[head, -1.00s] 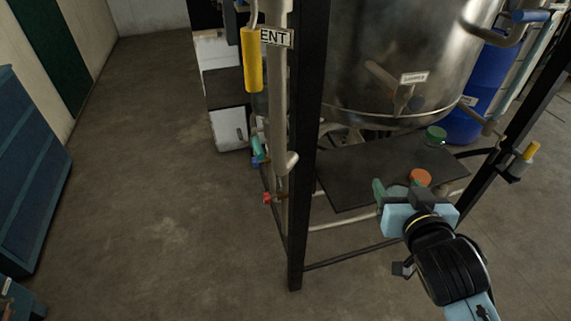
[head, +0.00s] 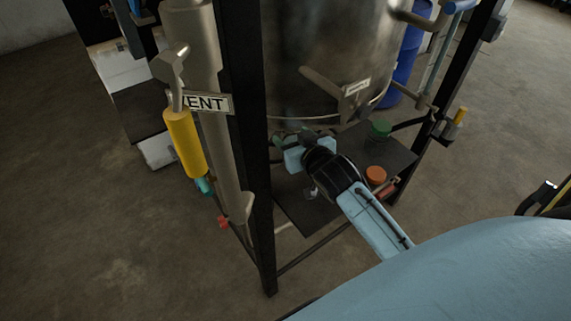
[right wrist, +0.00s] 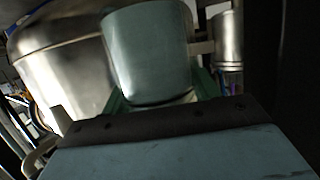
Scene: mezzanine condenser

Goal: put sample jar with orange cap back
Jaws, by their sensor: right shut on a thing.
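The jar with the orange cap (head: 376,175) stands on the dark low shelf (head: 398,158) under the steel vessel, right of my right forearm. Mostly its cap shows. My right gripper (head: 285,140) is to its left, under the vessel near the front post, apart from the jar. In the right wrist view, a grey-green, cup-shaped thing (right wrist: 150,50) is at the jaws, which are shut on it. I cannot tell what it is. A jar with a green cap (head: 380,128) stands behind the orange-capped one. My left gripper is not in view.
The steel vessel (head: 325,60) hangs close above the shelf. A black frame post (head: 245,120) and a pipe with a yellow handle (head: 184,142) stand left of my gripper. A blue drum (head: 402,62) is behind. Open floor lies to the left.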

